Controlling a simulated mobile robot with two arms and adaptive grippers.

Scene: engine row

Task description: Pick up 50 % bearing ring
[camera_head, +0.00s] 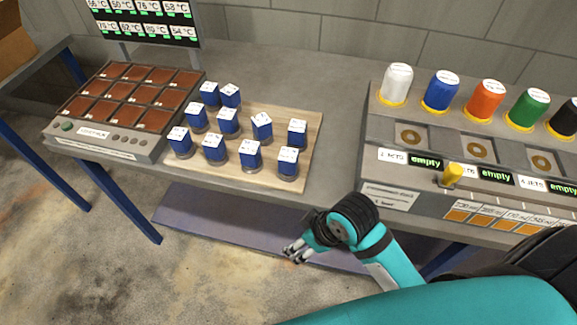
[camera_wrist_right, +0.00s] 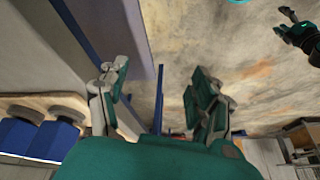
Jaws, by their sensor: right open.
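Several blue blocks with white label tops, each on a grey round base, stand on a wooden board (camera_head: 309,154) in the head view. One stands at the board's front right corner (camera_head: 288,163). The labels are too small to read, so I cannot tell which is the 50 % bearing ring. My right gripper (camera_head: 294,252) is open and empty, in front of the table edge and apart from the blocks. In the right wrist view its fingers (camera_wrist_right: 155,100) are spread, with blue blocks (camera_wrist_right: 55,141) at the left. A dark gripper, likely my left (camera_wrist_right: 290,24), shows at the upper right; its jaw state is unclear.
A console with brown square pads (camera_head: 134,92) and a temperature display (camera_head: 143,20) stand at the left. A grey console (camera_head: 385,198) with coloured capped jars, such as a blue one (camera_head: 441,91), stands at the right. Bare table top (camera_head: 330,85) lies behind and between them.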

